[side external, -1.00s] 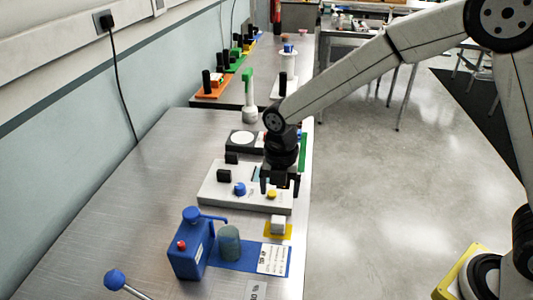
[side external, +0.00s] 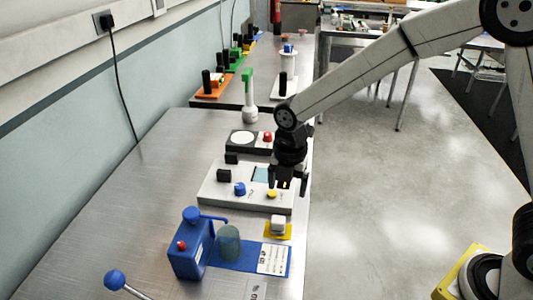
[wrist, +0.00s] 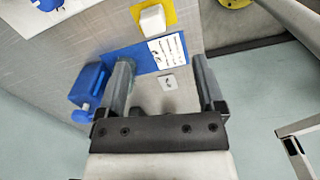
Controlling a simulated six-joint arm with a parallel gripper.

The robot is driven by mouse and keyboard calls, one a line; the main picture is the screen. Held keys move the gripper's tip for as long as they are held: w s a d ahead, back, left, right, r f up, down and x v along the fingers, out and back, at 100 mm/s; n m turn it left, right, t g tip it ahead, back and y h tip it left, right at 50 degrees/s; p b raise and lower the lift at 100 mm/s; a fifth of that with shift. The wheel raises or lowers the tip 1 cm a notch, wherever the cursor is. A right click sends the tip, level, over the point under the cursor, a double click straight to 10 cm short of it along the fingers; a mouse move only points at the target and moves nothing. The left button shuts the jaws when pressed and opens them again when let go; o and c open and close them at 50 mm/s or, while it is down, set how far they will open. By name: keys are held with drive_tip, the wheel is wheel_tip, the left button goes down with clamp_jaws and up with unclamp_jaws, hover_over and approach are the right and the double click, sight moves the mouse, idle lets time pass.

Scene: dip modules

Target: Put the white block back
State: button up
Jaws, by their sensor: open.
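The white block (side external: 278,222) sits on a small yellow pad (side external: 285,236) near the right edge of the metal table. My gripper (side external: 289,185) is open and empty. It is above the right end of the white panel, behind the block in the side view and apart from it. In the wrist view the white block (wrist: 153,19) and yellow pad (wrist: 169,12) lie at the top, beyond my open fingers (wrist: 162,62). Nothing is between the fingers.
A white panel (side external: 213,195) with a blue knob and a yellow button lies behind the pad. A blue pump bottle (side external: 190,252), a grey-green cylinder (side external: 228,243) and a blue mat (side external: 246,256) with a printed label are in front. Free table is at left.

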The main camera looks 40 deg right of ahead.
drive_tip(key=s+d+m+t, duration=0.2)
drive_tip(key=s+d+m, duration=1)
drive_tip(key=m, duration=1.2)
drive_tip(key=shift+s+d+f+m, duration=0.2)
drive_tip(key=shift+s+d+m, duration=0.2)
drive_tip(key=shift+d, duration=0.15)
drive_tip(key=shift+w, duration=0.1)
